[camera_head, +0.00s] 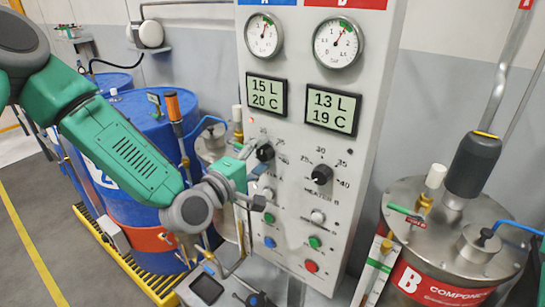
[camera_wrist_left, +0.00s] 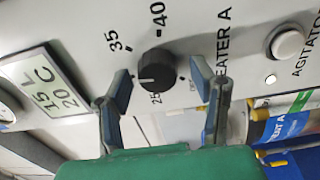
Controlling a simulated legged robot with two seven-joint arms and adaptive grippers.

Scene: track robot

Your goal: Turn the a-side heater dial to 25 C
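The a-side heater dial (camera_head: 265,152) is a black knob on the grey panel; in the wrist view the dial (camera_wrist_left: 157,70) sits by the label "HEATER A", with marks 25, 35 and 40 around it. A short white line shows on the knob's lower part, near the 25; its exact setting is hard to tell. My left gripper (camera_head: 257,178) is in front of the panel. In the wrist view the left gripper (camera_wrist_left: 163,88) is open, one finger on each side of the knob, with gaps visible. The a-side display (camera_head: 266,95) reads 15 L, 20 C. My right gripper is not in view.
The b-side heater dial (camera_head: 322,174) and display (camera_head: 332,109) are to the right on the panel. Buttons (camera_head: 312,242) lie below. Blue drums (camera_head: 150,130) stand at left, and a steel-topped component B drum (camera_head: 440,225) at right.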

